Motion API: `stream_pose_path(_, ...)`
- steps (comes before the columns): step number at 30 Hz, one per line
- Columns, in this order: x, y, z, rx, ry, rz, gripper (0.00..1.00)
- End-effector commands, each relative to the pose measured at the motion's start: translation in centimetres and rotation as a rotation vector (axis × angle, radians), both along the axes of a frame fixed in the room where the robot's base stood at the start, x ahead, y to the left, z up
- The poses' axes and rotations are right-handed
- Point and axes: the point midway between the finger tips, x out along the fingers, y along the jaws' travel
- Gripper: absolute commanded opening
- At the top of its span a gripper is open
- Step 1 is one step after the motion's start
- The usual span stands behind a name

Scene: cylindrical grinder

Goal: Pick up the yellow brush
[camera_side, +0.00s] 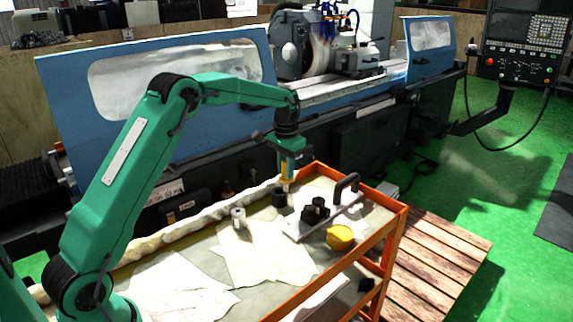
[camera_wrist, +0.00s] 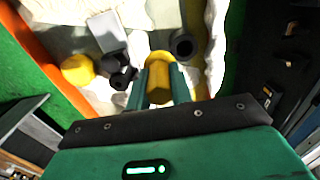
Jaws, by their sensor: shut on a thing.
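My gripper (camera_side: 288,168) is above the far side of an orange-framed cart, pointing down. The yellow brush (camera_side: 285,171) is between its fingers and shows as a narrow yellow piece with a pale lower end. In the wrist view, the green fingers of my gripper (camera_wrist: 158,88) are shut on the yellow brush (camera_wrist: 158,78), whose rounded yellow end faces the camera. The fingers hide its sides. I cannot tell whether its lower end touches the cart top.
On the cart (camera_side: 393,232) stand a dark hollow cylinder (camera_side: 278,198) close by the brush, black cylinders (camera_side: 314,212), a round yellow object (camera_side: 340,237) and a small pale cylinder (camera_side: 238,217). A long pale roll (camera_side: 190,220) lines the far edge. The blue grinder (camera_side: 65,95) stands behind.

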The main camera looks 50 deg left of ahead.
Motion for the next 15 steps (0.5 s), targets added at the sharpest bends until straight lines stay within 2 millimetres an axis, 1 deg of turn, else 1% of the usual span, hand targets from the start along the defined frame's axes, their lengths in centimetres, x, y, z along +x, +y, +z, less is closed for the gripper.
stream_pose_path(1, -0.2, -1.0, 0.7, 0.0, -0.002, -0.004, 0.0)
stream_pose_path(6, -0.9, -3.7, 2.3, 0.0, -0.003, -0.003, 0.0)
stream_pose_path(9, -1.3, -5.0, 3.1, 0.0, -0.001, -0.002, 0.0)
stream_pose_path(15, -1.7, -6.6, 4.1, 0.0, -0.001, -0.001, 0.0)
